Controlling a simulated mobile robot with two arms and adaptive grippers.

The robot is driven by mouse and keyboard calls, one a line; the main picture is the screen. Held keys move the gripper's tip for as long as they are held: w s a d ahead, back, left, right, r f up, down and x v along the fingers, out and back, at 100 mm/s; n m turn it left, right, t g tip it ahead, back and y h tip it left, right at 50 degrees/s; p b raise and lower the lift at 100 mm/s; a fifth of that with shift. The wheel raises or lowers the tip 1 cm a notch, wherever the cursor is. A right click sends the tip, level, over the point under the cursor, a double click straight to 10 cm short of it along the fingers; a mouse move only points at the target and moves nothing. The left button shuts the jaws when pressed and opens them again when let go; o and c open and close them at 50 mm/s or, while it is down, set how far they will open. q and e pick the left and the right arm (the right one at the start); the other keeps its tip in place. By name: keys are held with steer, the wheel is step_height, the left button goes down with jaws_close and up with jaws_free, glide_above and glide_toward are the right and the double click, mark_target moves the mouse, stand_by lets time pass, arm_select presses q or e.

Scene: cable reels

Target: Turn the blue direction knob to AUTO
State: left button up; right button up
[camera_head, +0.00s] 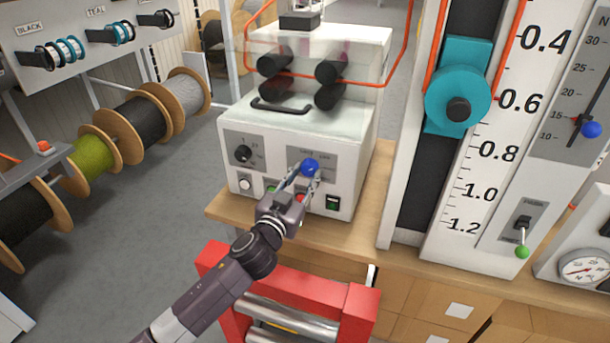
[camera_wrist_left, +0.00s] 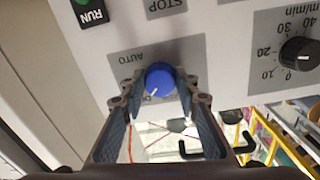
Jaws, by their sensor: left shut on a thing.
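The blue direction knob (camera_head: 310,167) sits on a grey plate on the front of the white machine (camera_head: 265,180). My left gripper (camera_head: 305,174) reaches it from below and is shut on it, a finger on each side. In the left wrist view the knob (camera_wrist_left: 159,80) is between the fingertips (camera_wrist_left: 157,88). Its pale pointer mark faces the lower left in that upside-down view. The AUTO label (camera_wrist_left: 125,57) shows at the left of the plate; other lettering near the left finger is partly hidden. My right gripper is not in view.
A black speed dial (camera_head: 243,153) is left of the knob, with RUN (camera_wrist_left: 92,14) and STOP (camera_wrist_left: 166,5) buttons below the plate. A red roller frame (camera_head: 290,290) stands in front of the bench. A tall scale panel (camera_head: 490,150) is on the right.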

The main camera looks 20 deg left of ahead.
arm_select(q)
steer(key=m, duration=0.1)
steer(key=m+p, duration=0.1)
steer(key=m, duration=0.1)
steer(key=shift+a+r+m+p, duration=0.1)
steer(key=shift+r+m+p, duration=0.1)
steer(key=shift+m+p, duration=0.1)
steer(key=m+p, duration=0.2)
steer(key=m, duration=0.3)
steer(key=shift+r, duration=0.1)
steer(key=m+p, duration=0.1)
steer(key=m, duration=0.4)
steer(key=shift+r+p, duration=0.1)
steer(key=shift+p, duration=0.3)
steer(key=shift+m+y+p, duration=0.3)
steer(key=shift+m+p, duration=0.1)
steer(key=shift+m, duration=1.2)
